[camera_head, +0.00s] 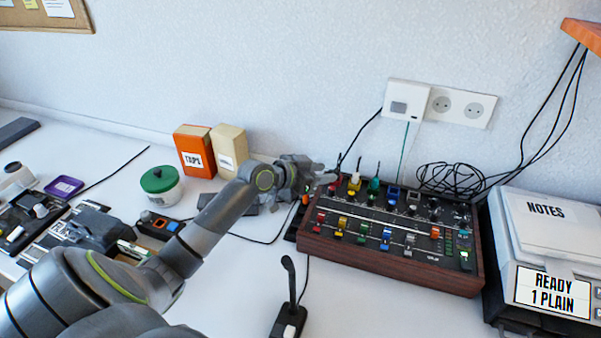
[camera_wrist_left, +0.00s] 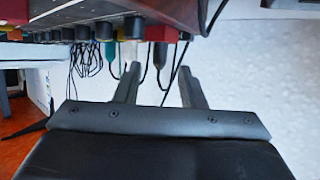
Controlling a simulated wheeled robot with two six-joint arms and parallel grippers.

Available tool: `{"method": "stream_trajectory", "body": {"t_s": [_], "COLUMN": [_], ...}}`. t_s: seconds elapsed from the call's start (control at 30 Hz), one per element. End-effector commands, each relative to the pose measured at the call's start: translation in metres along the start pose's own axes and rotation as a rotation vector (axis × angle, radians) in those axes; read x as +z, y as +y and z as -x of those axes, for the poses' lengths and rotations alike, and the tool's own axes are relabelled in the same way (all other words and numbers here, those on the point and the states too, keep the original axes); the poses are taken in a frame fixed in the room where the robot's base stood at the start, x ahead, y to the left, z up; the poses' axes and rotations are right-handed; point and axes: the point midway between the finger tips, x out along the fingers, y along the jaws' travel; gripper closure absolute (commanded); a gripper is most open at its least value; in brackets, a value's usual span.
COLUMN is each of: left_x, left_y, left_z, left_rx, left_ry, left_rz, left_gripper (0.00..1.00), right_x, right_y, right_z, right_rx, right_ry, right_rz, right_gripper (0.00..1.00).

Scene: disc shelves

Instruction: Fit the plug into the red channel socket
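The mixer (camera_head: 385,258) has a row of coloured channel sockets along its back edge. The red channel socket (camera_head: 337,184) is at the back left corner; it also shows in the left wrist view (camera_wrist_left: 168,35). A dark plug (camera_wrist_left: 160,52) with a black cable stands at the red socket; how deep it sits I cannot tell. A white plug (camera_head: 355,169) and a green plug (camera_head: 375,184) stand beside it. My left gripper (camera_head: 324,178) is at this corner. In the left wrist view its fingers (camera_wrist_left: 159,72) are apart, with the dark plug just beyond and between the tips. My right gripper is out of view.
A desk microphone (camera_head: 289,305) stands in front of the mixer, and a notes box (camera_head: 545,225) stands to its right. Coiled black cables (camera_head: 450,180) lie behind it. Orange (camera_head: 194,150) and cream (camera_head: 229,148) boxes and a green-lidded jar (camera_head: 160,185) stand left, near my left arm.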

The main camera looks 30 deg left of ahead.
Motion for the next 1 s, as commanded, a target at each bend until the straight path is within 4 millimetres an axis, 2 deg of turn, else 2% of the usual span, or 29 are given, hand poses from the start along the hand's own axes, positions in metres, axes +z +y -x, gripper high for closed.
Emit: {"method": "stream_trajectory", "body": {"t_s": [0.03,0.2,0.4,0.6,1.0], "left_x": [0.001,0.001,0.001,0.0,0.0], "left_y": [-0.002,-0.002,-0.001,0.0,0.0], "left_z": [0.013,0.048,0.076,0.087,0.088], "left_rx": [-0.003,-0.003,-0.002,0.001,0.001], "left_ry": [-0.003,-0.003,-0.002,0.0,0.001], "left_rz": [-0.007,-0.006,-0.003,0.0,0.001], "left_gripper": [0.63,0.63,0.63,0.63,0.63], "right_x": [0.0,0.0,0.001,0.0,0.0], "right_y": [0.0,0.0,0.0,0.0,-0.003], "right_z": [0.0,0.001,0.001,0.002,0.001], "right_rx": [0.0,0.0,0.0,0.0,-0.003], "right_ry": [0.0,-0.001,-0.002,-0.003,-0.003], "right_rz": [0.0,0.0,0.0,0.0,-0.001], "right_gripper": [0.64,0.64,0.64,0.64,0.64]}}
